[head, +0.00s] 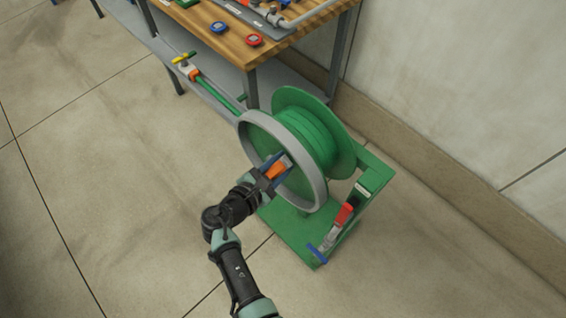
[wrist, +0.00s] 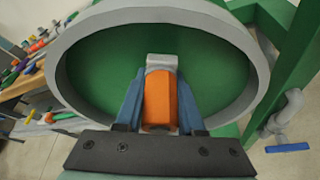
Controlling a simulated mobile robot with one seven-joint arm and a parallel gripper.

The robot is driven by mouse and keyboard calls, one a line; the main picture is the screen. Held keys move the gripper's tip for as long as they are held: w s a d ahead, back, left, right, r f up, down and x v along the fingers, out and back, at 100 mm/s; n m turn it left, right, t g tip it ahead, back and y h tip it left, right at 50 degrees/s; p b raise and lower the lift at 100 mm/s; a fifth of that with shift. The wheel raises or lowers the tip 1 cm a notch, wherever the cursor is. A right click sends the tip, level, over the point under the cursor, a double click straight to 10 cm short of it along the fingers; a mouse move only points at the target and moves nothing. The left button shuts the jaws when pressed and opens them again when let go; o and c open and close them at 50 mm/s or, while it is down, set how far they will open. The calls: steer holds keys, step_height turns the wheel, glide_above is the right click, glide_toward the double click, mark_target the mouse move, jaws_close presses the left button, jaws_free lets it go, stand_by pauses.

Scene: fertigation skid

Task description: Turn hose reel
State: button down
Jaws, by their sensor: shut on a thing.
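The hose reel (head: 305,138) is a green drum with a grey rim (head: 318,190) on a green base frame on the floor. The rim also shows in the wrist view (wrist: 66,82), around the reel's green face (wrist: 105,60). My gripper (head: 275,168) reaches the near face of the reel from the lower left. Its blue fingers are shut on an orange handle (wrist: 158,98) with a grey end, inside the rim. The handle's far side and its joint to the reel are partly hidden.
A wooden-topped workbench (head: 232,45) with a grey lower shelf stands behind left. A yellow-handled valve (head: 183,57) sits on the shelf. A wall is at right; floor at left is clear.

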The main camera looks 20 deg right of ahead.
steer(key=shift+w+a+r+t, duration=0.35)
steer(key=shift+w+r, duration=0.15)
steer(key=shift+w, duration=0.15)
steer(key=c, duration=0.5)
jaws_free()
steer(key=shift+f, duration=0.15)
steer(key=shift+c, duration=0.2)
steer(key=shift+s+f, duration=0.1)
steer(key=shift+d, duration=0.1)
steer(key=shift+s, duration=0.15)
steer(key=v, duration=1.3)
steer(key=shift+w+r, duration=0.2)
steer(key=shift+w, duration=0.05)
steer(key=shift+f, duration=0.1)
